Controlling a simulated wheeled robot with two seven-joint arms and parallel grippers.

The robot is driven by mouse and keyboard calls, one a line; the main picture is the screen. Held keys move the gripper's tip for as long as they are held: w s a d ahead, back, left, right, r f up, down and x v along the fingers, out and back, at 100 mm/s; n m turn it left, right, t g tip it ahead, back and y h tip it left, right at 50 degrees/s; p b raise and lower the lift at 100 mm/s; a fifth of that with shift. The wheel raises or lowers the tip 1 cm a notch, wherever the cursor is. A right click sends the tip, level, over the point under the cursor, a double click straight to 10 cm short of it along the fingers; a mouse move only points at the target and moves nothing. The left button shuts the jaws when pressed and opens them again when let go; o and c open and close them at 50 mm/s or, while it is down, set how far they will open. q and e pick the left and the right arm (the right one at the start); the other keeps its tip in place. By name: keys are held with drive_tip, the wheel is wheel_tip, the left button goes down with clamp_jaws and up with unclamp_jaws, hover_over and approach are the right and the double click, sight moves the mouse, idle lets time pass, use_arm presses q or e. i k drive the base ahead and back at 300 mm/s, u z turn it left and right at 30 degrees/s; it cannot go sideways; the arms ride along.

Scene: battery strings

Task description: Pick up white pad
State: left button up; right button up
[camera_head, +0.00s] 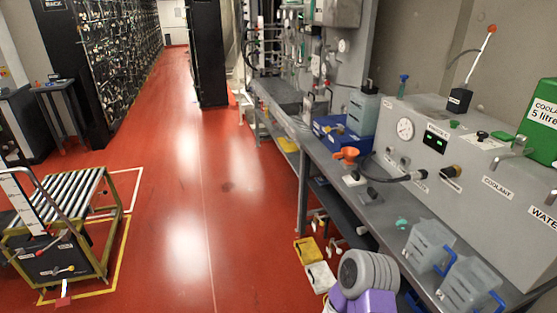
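A white, pad-like item (320,277) lies low beside the bench, at the lower middle of the view. It is small and I cannot tell for sure that it is the white pad. A yellow item (307,250) lies just behind it, close to it. Part of another white piece shows at the bottom edge, mostly hidden by a grey ribbed and purple part that looks like my own arm. Neither of my gripper's fingers shows in this view, and nothing is seen touching the white item.
A long grey bench (330,158) runs along the right, with a control box (420,136), clear containers and a blue bin (335,130). A roller cart (62,205) stands at left inside yellow floor lines. The red floor (190,200) between them is clear.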

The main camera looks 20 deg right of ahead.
sight(356, 179)
drive_tip(key=u, duration=0.3)
drive_tip(key=i, duration=1.85)
drive_tip(key=z, duration=1.35)
drive_tip(key=i, duration=0.9)
drive_tip(key=z, duration=0.85)
